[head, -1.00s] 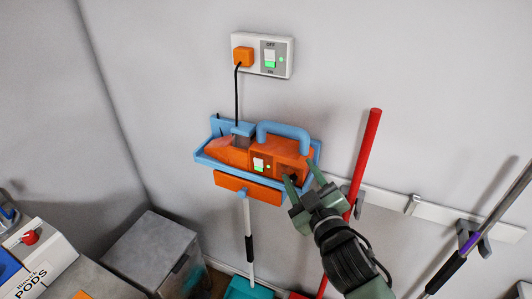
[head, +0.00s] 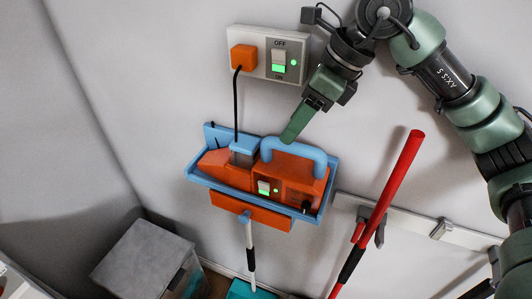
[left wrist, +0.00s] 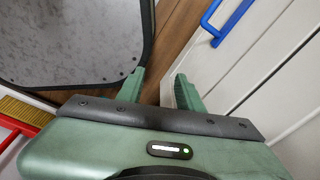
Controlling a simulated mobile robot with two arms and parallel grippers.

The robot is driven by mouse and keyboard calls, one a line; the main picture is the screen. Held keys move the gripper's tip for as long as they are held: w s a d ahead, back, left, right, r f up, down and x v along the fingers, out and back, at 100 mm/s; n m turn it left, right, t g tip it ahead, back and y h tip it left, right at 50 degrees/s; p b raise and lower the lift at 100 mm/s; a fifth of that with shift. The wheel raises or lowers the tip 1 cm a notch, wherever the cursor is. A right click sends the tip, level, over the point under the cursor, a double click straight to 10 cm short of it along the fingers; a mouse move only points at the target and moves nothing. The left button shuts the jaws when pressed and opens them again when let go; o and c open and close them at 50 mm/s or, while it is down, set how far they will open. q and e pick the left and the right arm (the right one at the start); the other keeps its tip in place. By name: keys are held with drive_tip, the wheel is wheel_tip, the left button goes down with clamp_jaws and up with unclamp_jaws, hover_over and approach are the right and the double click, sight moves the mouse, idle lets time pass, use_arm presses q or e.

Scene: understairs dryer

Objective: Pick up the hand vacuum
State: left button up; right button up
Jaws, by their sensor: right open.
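The hand vacuum (head: 299,180) has an orange body and a light blue handle (head: 292,150) arching over its right part. It sits in a shallow blue wall holder (head: 214,185). A small switch with a green light shows on its front. My right gripper (head: 290,134) is open and points down-left just above the handle. Its near finger hides the other, and I cannot tell whether it touches the handle. My left gripper (left wrist: 162,88) shows in the left wrist view, its fingers apart with nothing between them, away from the vacuum.
A wall socket (head: 267,54) with an orange plug and black cord is above the vacuum. A red pole (head: 395,175) leans on a rail (head: 457,233) to the right. A white-handled tool (head: 250,240) hangs below. A grey box (head: 142,255) stands lower left.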

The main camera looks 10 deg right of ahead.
sight(296, 173)
drive_tip(key=shift+w+d+r, duration=0.15)
drive_tip(key=shift+d+r, duration=0.05)
drive_tip(key=shift+d, duration=0.65)
drive_tip(key=shift+s+f+h, duration=0.1)
drive_tip(key=shift+s+h, duration=0.1)
drive_tip(key=shift+h, duration=0.2)
drive_tip(key=x, duration=0.1)
drive_tip(key=p+x, duration=0.1)
drive_tip(key=shift+s+a+f+p, duration=0.15)
drive_tip(key=shift+a+f+p, duration=0.1)
drive_tip(key=shift+p, duration=0.05)
drive_tip(key=p+x, duration=0.1)
drive_tip(key=x, duration=0.2)
drive_tip(key=shift+r, duration=0.1)
drive_tip(key=shift+x, duration=0.8)
use_arm(q)
drive_tip(key=s+r, duration=0.2)
drive_tip(key=s, duration=0.1)
drive_tip(key=shift+s, duration=0.25)
drive_tip(key=shift+f+b, duration=0.15)
drive_tip(key=shift+b, duration=0.2)
